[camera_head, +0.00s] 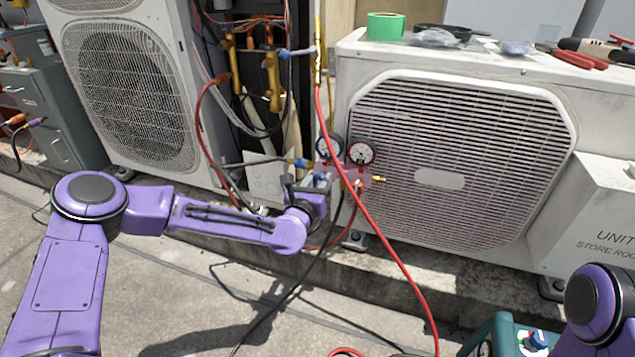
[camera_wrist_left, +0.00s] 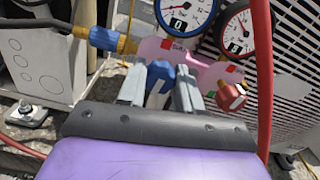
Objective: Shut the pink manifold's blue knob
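The pink manifold (camera_wrist_left: 205,70) hangs in front of the white condenser, with two round gauges on top. It is small and partly hidden in the head view (camera_head: 345,172). Its blue knob (camera_wrist_left: 160,76) sits between the two grey fingers of my left gripper (camera_wrist_left: 160,92), which appear to touch it on both sides. In the head view my left gripper (camera_head: 318,184) is at the manifold's left end, and the knob is mostly hidden there. A red knob (camera_wrist_left: 231,96) is on the manifold's right side, clear of the fingers. My right gripper is out of view.
A red hose (camera_head: 375,225) runs down just right of my left gripper; a black hose (camera_head: 305,272) passes below. Condensers stand left (camera_head: 130,90) and right (camera_head: 470,230). Green tape (camera_head: 385,27) and tools lie on the right one. A teal case (camera_head: 500,335) stands at bottom right.

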